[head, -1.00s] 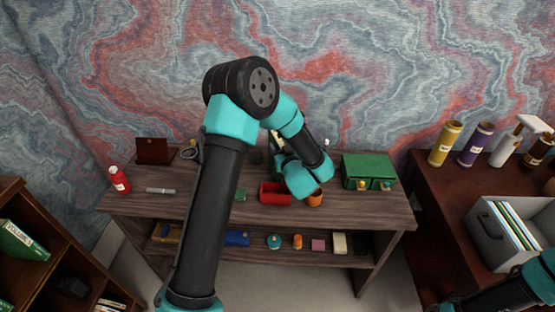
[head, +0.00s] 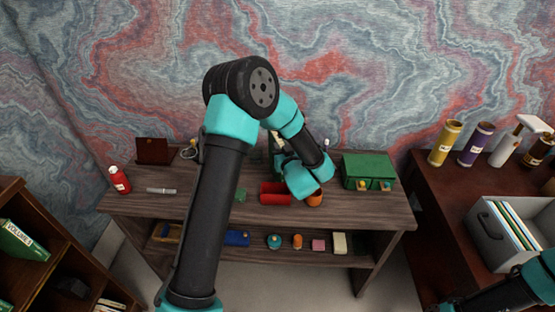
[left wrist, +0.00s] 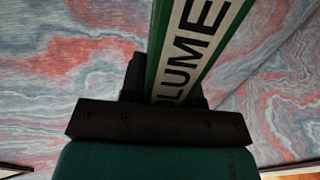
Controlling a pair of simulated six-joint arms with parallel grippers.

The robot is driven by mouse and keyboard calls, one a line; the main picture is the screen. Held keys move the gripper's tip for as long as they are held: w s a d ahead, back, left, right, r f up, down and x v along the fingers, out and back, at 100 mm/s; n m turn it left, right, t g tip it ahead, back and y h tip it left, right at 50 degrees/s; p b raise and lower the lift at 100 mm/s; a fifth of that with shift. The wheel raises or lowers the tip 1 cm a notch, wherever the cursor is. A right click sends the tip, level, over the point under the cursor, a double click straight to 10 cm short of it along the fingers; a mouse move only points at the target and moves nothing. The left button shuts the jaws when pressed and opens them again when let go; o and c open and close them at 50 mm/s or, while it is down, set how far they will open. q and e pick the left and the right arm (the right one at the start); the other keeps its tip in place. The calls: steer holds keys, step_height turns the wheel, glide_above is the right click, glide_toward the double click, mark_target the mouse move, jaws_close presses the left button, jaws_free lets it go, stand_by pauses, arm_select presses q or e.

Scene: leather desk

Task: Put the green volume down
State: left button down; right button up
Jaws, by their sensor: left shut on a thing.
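The green volume (left wrist: 205,40) is in my left gripper (left wrist: 165,95), shut on it in the left wrist view. Its white label with large black letters faces that camera, and its upper part runs out of the picture. In the head view my left gripper (head: 278,152) is over the back of the wooden desk, mostly hidden behind my own wrist. Only a small strip of the volume (head: 277,138) shows there. I cannot tell whether its lower edge touches anything. My right arm shows at the lower right, but its gripper is not visible.
On the desk (head: 140,204) stand a red tray (head: 272,197), an orange cup (head: 315,199), a green box (head: 368,169), a red bottle (head: 119,180) and a brown stand (head: 154,150). Another green volume (head: 22,241) lies in the left shelf. A grey file box (head: 490,236) is at right.

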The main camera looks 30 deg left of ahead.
arm_select(q)
steer(key=shift+r, duration=0.2)
step_height(320, 180, up, 10)
steer(key=shift+f, duration=0.1)
stand_by(0.7)
steer(key=shift+a, duration=0.1)
